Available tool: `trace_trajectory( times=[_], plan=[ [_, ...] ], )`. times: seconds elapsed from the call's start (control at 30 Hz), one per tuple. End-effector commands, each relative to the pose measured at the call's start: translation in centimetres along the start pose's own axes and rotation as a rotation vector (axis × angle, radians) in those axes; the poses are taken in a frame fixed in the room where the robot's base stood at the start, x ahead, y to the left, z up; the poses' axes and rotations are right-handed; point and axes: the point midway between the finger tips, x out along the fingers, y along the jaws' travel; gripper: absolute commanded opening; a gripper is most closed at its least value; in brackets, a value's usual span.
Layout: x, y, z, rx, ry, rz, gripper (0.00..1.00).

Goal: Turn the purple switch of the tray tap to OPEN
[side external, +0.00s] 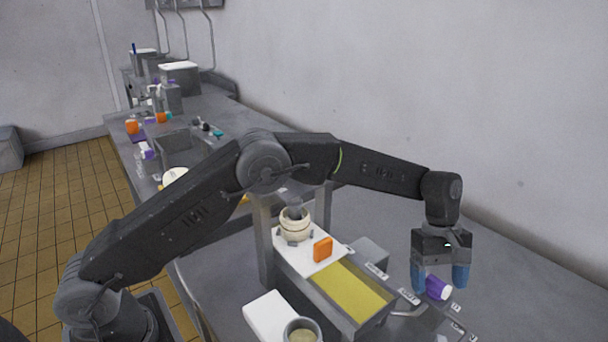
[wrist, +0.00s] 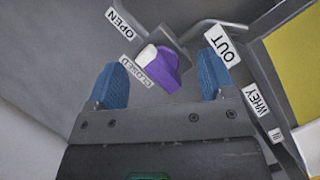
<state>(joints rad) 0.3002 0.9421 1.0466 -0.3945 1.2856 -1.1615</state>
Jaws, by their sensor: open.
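The purple switch (side external: 438,288) with a white end sits low at the right in the side view, between and just beyond my gripper's fingers. In the wrist view the switch (wrist: 163,72) is in the upper middle, its white end at upper left beside the CLOSED label (wrist: 137,72). The OPEN label (wrist: 120,23) lies further to the upper left. My gripper (side external: 440,278) points down with its two blue fingers apart, one on either side of the switch. In the wrist view my gripper (wrist: 161,70) holds nothing; finger contact with the switch cannot be told.
A grey pipe (wrist: 215,24) runs by the switch, near the OUT label (wrist: 222,44) and WHEY label (wrist: 257,98). A tray with yellow contents (side external: 350,290) stands left of my gripper. An orange block (side external: 322,249) and a cream pot (side external: 295,228) stand behind it.

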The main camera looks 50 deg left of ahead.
Motion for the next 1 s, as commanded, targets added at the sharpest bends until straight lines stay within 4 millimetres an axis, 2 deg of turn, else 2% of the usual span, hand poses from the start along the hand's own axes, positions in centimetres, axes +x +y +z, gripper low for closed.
trace_trajectory(
  times=[0.37,1.0],
  plan=[
    [-0.1,-0.3,0.1,-0.525,-0.001,0.219,0.77],
    [-12.1,-2.7,0.7,-0.529,0.000,0.223,0.77]
  ],
)
